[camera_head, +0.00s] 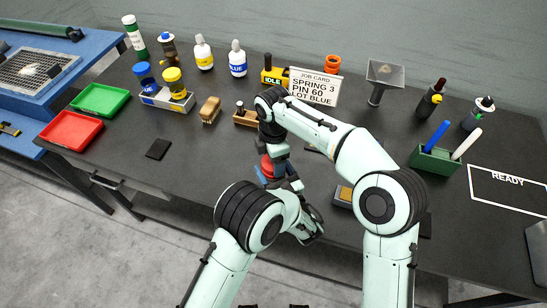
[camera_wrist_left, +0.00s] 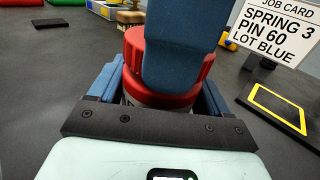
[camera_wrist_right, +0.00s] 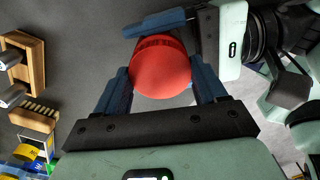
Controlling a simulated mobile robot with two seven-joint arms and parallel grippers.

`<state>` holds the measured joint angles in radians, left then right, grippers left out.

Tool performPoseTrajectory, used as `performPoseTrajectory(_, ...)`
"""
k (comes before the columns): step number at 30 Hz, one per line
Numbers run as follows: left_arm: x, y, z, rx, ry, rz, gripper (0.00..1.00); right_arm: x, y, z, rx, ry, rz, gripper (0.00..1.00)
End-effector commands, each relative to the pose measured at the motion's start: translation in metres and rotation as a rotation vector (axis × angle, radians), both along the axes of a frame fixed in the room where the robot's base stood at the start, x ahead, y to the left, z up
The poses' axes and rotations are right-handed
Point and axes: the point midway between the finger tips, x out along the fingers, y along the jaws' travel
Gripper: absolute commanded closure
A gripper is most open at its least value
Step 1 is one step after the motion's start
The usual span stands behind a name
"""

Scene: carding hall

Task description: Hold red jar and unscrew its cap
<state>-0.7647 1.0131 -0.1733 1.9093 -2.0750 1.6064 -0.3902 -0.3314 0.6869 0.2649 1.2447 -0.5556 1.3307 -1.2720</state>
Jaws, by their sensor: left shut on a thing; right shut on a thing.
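The red jar (camera_head: 267,170) stands upright on the dark bench near the middle, partly hidden by my grippers. Its wide red cap (camera_wrist_left: 135,45) shows in the left wrist view, with the jar body (camera_wrist_left: 150,98) below it. My left gripper (camera_head: 279,184) is shut on the jar body from the side, below the cap. My right gripper (camera_head: 273,151) comes from above and is shut on the cap. In the right wrist view the round red cap top (camera_wrist_right: 162,70) lies between the right fingers. One right finger hides part of the cap in the left wrist view.
A job card (camera_head: 314,87) stands behind the jar. A wooden brush (camera_head: 209,110) and a dark pad (camera_head: 158,149) lie to the left. Green (camera_head: 101,99) and red trays (camera_head: 70,131) are farther left. A green holder (camera_head: 434,160) with two rods is at the right.

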Motion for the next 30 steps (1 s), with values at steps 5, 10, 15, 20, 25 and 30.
performPoseTrajectory(5, 0.0000, -0.0001, 0.0001, 0.000, 0.000, 0.000, 1.00, 0.0002, 0.0001, 0.0003, 0.001, -0.001, 0.345, 0.66)
performPoseTrajectory(10, 0.0000, -0.0001, 0.0001, 0.000, 0.000, 0.000, 1.00, 0.0001, 0.0004, 0.0008, 0.000, -0.001, 0.477, 0.66)
performPoseTrajectory(15, 0.0000, -0.0001, 0.0001, 0.000, 0.000, 0.000, 1.00, 0.0002, 0.0006, 0.0010, 0.001, -0.002, 0.478, 0.66)
performPoseTrajectory(20, 0.0000, -0.0001, 0.0001, 0.000, 0.000, 0.000, 1.00, 0.0001, 0.0005, 0.0008, 0.000, -0.001, 0.476, 0.66)
performPoseTrajectory(25, 0.0000, 0.0000, 0.0001, 0.000, 0.000, 0.000, 1.00, 0.0001, 0.0004, 0.0007, 0.000, -0.001, 0.475, 0.66)
performPoseTrajectory(30, 0.0001, 0.0000, 0.0001, 0.000, 0.000, 0.000, 1.00, 0.0002, 0.0004, 0.0024, 0.000, -0.001, 0.475, 0.66)
